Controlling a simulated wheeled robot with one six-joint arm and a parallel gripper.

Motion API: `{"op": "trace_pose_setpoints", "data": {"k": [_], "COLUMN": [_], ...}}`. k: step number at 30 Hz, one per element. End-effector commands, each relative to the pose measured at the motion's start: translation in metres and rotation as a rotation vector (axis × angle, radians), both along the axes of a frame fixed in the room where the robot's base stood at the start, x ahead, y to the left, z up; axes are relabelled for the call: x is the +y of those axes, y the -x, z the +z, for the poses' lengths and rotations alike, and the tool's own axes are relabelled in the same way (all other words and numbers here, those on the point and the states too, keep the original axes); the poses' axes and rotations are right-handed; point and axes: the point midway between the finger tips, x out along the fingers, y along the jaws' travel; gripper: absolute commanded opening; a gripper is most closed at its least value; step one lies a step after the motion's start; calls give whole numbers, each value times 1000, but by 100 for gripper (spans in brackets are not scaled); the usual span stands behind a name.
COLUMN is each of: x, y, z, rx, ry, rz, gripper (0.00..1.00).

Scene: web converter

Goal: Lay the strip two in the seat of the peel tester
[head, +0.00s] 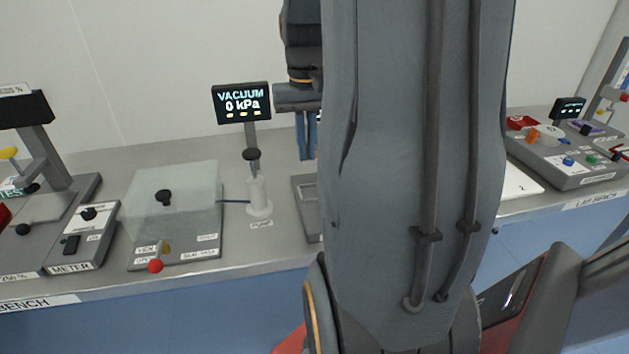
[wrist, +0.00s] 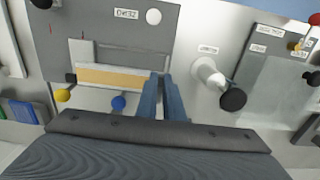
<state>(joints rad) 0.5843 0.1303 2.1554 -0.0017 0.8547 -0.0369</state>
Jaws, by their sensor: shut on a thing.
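In the wrist view, my gripper (wrist: 164,84) has its two blue fingers close together at the right end of a tan and pale strip (wrist: 112,76). The strip extends left from the fingertips, over or against a grey device (wrist: 150,48) with a lighter recessed area. I cannot tell whether the strip touches the device, or whether it is strip two. I cannot read the device's label clearly, so I cannot say for sure that it is the peel tester. In the head view, my gripper (head: 307,135) points down behind my arm, and the strip is hidden.
A vacuum display (head: 241,103), a pump (head: 259,198), a clear-covered chamber (head: 172,205) and a meter (head: 84,236) stand left of my arm. In the wrist view, a black-knobbed white cylinder (wrist: 212,78) stands close right of the fingers. A blue knob (wrist: 119,102) lies below the strip.

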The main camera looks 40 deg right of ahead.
Motion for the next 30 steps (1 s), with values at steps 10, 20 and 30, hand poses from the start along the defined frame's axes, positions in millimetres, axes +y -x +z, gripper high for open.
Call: {"op": "trace_pose_setpoints", "data": {"k": [10,20,30], "x": [0,-1,-1], "y": [1,2,1], "z": [-51,-88,-97], "rx": [3,4,1], "ry": [-2,-3,-1], "rz": [-1,-4,-4], "gripper": [0,0,0]}}
